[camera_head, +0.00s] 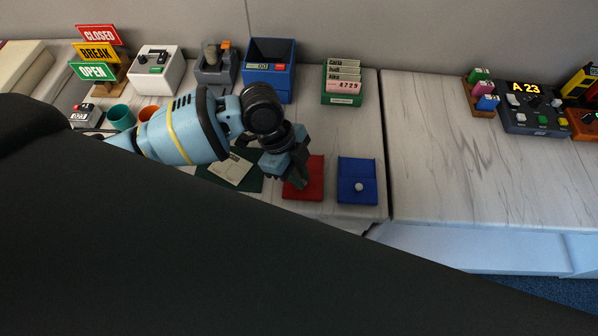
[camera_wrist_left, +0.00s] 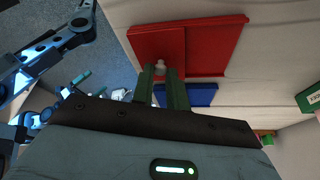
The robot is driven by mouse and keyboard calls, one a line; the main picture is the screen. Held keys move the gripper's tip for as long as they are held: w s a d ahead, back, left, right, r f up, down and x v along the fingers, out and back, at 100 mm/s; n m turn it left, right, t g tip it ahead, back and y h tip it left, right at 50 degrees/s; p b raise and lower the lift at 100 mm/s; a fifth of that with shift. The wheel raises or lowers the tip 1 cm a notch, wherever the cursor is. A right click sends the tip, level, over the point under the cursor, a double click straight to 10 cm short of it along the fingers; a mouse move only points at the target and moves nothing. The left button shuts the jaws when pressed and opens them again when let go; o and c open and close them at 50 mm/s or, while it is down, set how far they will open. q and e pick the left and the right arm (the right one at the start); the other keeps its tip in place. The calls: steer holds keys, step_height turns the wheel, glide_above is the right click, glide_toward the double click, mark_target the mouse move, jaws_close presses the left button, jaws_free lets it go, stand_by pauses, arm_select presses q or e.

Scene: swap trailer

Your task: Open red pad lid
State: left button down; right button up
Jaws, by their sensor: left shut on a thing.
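The red pad (camera_head: 316,178) lies near the front edge of the left table, left of the blue pad (camera_head: 357,172). In the left wrist view the red pad (camera_wrist_left: 205,40) shows a small pale knob (camera_wrist_left: 170,62) on its lid. My left gripper (camera_head: 299,182) is over the red pad, its fingers pointing down. In the left wrist view my left gripper (camera_wrist_left: 165,75) has its two fingers close around the knob, shut on it. The lid looks flat and closed. The gripper hides part of the pad in the head view. My right gripper cannot be made out.
A dark green mat with a pale card (camera_head: 232,168) lies left of the red pad. A blue box (camera_head: 268,84) and a green card holder (camera_head: 342,97) stand behind. A gap divides the two tables; the right table's middle (camera_head: 455,150) is clear.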

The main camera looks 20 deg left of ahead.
arm_select(q)
steer(key=w, duration=0.2)
steer(key=w+a, duration=0.1)
steer(key=w, duration=0.2)
steer(key=shift+a, duration=0.2)
steer(key=shift+w+a, duration=0.1)
steer(key=shift+w, duration=0.2)
arm_select(e)
steer(key=shift+s+f, duration=0.35)
steer(key=shift+s, duration=0.25)
arm_select(q)
steer(key=c, duration=1.4)
jaws_free()
arm_select(e)
steer(key=shift+w, duration=0.3)
steer(key=shift+w, duration=0.1)
